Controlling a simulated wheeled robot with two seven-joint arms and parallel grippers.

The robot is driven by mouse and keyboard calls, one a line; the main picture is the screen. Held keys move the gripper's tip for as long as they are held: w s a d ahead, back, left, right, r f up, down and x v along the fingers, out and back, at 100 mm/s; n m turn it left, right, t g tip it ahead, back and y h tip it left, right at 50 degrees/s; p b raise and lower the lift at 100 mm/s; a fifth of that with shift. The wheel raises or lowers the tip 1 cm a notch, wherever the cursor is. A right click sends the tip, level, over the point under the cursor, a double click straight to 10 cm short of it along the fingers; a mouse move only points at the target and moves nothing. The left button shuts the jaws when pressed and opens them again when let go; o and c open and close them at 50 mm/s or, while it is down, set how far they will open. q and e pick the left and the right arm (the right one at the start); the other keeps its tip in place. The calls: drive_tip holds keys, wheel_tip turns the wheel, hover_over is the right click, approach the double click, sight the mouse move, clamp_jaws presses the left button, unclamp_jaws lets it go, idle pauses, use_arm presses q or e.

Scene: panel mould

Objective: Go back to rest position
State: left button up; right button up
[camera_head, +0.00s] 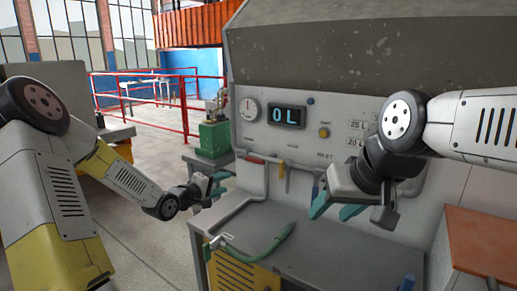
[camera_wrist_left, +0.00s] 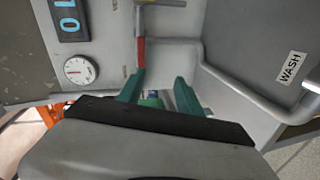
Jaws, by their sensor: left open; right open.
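My left gripper (camera_head: 221,183) is at the left edge of the grey wash station, its teal fingers apart and empty. In the left wrist view its two teal fingers (camera_wrist_left: 158,92) are spread, with a red-handled part (camera_wrist_left: 141,52) of the station just beyond them. My right gripper (camera_head: 338,205) is in front of the station's panel, above the worktop, with teal fingers apart and nothing visible between them.
The grey worktop (camera_head: 330,257) carries a green hose (camera_head: 262,250). The panel has a dial (camera_head: 249,109) and a display (camera_head: 287,116) reading "0 L". A green machine (camera_head: 214,138) stands behind left. Red railings (camera_head: 140,98) cross the back. An orange-brown board (camera_head: 480,240) is at right.

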use_arm(q)
drive_tip(key=s+a+r+m+g+y, duration=0.25)
drive_tip(key=s+r+y, duration=0.2)
drive_tip(key=s, duration=0.35)
drive_tip(key=s+a+r+m+g+y, duration=0.2)
drive_tip(key=s+r+m+y, duration=0.25)
drive_tip(key=s, duration=0.35)
drive_tip(key=s+d+r+m+g+h, duration=0.1)
drive_tip(key=s, duration=0.7)
drive_tip(key=s+d+r+m+g+h, duration=0.1)
drive_tip(key=s+r, duration=0.1)
drive_tip(key=s, duration=0.7)
drive_tip(key=shift+s+d+r+m+h, duration=0.2)
drive_tip(key=shift+d+r+m+h, duration=0.1)
drive_tip(key=shift+d+m, duration=0.1)
